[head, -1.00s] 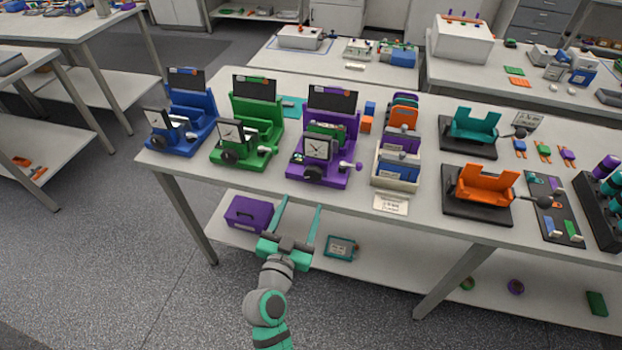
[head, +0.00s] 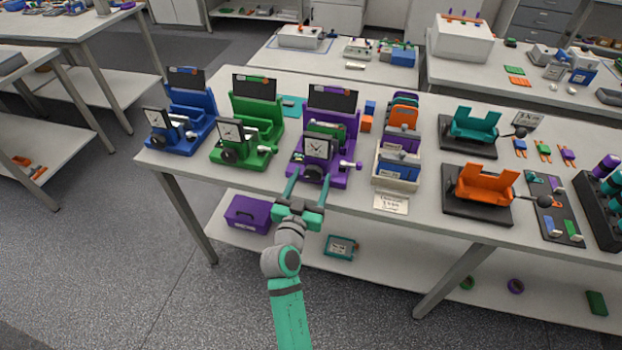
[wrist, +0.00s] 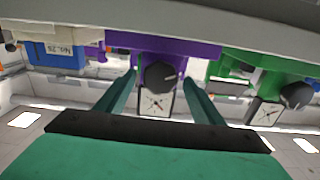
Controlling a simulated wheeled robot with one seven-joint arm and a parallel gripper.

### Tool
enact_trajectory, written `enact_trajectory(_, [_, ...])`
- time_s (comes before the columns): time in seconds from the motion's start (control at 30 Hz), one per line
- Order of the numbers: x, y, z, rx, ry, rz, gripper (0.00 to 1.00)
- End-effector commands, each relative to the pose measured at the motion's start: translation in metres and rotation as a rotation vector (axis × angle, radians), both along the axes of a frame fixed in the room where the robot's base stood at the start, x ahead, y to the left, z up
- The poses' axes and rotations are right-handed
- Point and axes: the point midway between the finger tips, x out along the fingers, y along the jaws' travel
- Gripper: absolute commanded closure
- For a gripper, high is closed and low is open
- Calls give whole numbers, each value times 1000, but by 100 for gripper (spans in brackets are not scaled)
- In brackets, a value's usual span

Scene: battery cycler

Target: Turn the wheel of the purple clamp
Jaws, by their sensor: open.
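The purple clamp (head: 334,176) stands near the front edge of the table, with a white dial (head: 317,148) on its front. Its dark wheel (head: 313,173) sits below the dial. In the wrist view the wheel (wrist: 161,76) shows between my two fingers, beyond their tips, with the purple body (wrist: 130,46) behind it. A purple knob with a white part (head: 350,165) sticks out on the clamp's right. My gripper (head: 308,186) is open and empty, its fingertips just in front of the wheel, one on each side. Whether they touch the clamp is unclear.
A green clamp (head: 262,140) and a blue clamp (head: 192,130) stand to the left. A holder (head: 396,182) with several coloured plates is close on the right, with a small card (head: 391,204) before it. A purple box (head: 248,213) lies on the lower shelf.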

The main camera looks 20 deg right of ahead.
Motion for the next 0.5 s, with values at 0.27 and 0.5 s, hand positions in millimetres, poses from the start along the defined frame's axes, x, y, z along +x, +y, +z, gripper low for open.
enact_trajectory(0.27, [4,-3,0,-1,-1,0,39])
enact_trajectory(0.5, [4,-3,0,-1,-1,0,72])
